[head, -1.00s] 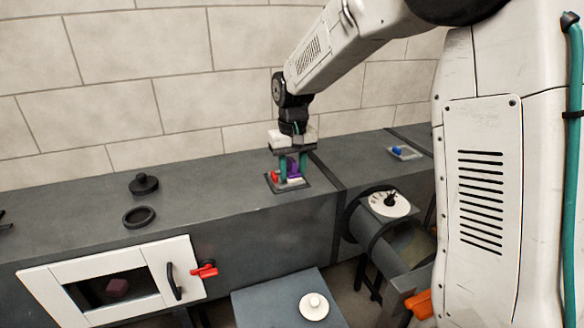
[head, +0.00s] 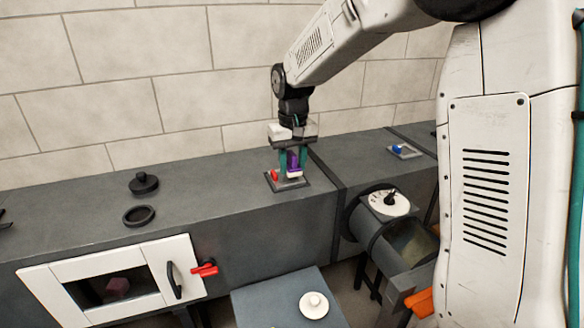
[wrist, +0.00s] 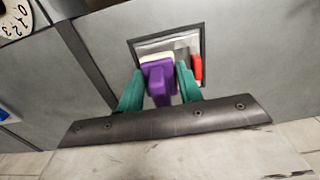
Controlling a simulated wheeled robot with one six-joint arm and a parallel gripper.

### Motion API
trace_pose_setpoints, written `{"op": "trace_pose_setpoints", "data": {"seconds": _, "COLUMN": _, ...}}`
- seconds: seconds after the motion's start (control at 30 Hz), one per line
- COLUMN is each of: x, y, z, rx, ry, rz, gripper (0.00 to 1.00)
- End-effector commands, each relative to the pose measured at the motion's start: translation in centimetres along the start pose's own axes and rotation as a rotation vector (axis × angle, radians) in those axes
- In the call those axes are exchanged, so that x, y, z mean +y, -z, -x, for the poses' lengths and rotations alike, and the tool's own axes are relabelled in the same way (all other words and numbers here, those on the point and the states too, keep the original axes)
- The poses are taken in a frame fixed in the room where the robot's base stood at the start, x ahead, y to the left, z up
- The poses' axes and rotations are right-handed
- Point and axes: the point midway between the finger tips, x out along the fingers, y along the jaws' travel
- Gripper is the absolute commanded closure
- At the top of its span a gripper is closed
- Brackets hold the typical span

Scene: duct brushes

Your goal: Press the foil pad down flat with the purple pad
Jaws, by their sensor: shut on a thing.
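My gripper (head: 292,168) is shut on the purple pad (head: 293,158), a purple block with a cream-white face at its lower end. In the wrist view the purple pad (wrist: 158,82) sits between the two teal fingers (wrist: 159,88). Below it is a dark square frame on the grey duct top, with a silvery foil pad (wrist: 168,45) inside. The purple pad and fingers hide part of the foil, so I cannot tell how flat it lies. The purple pad appears a little above it, apart from the surface.
A red piece (wrist: 196,68) stands at the frame's side. To the right are a blue piece on a plate (head: 401,150) and a white dial (head: 389,202). The duct top between is clear.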

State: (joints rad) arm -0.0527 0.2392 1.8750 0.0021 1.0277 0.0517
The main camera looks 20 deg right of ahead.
Motion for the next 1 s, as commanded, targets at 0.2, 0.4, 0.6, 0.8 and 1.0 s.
{"op": "trace_pose_setpoints", "data": {"seconds": 0.2, "x": 0.0, "y": 0.1, "z": 1.9, "rx": 0.003, "ry": 0.0, "rz": 0.0, "gripper": 0.82}}
{"op": "trace_pose_setpoints", "data": {"seconds": 0.4, "x": 0.0, "y": 0.1, "z": 3.5, "rx": 0.003, "ry": 0.0, "rz": 0.0, "gripper": 0.82}}
{"op": "trace_pose_setpoints", "data": {"seconds": 0.6, "x": 0.0, "y": 0.0, "z": 4.9, "rx": 0.002, "ry": 0.0, "rz": 0.0, "gripper": 0.82}}
{"op": "trace_pose_setpoints", "data": {"seconds": 0.8, "x": 0.0, "y": 0.0, "z": 5.3, "rx": 0.0, "ry": 0.0, "rz": 0.0, "gripper": 0.82}}
{"op": "trace_pose_setpoints", "data": {"seconds": 1.0, "x": 0.0, "y": 0.0, "z": 5.2, "rx": 0.0, "ry": 0.0, "rz": 0.0, "gripper": 0.82}}
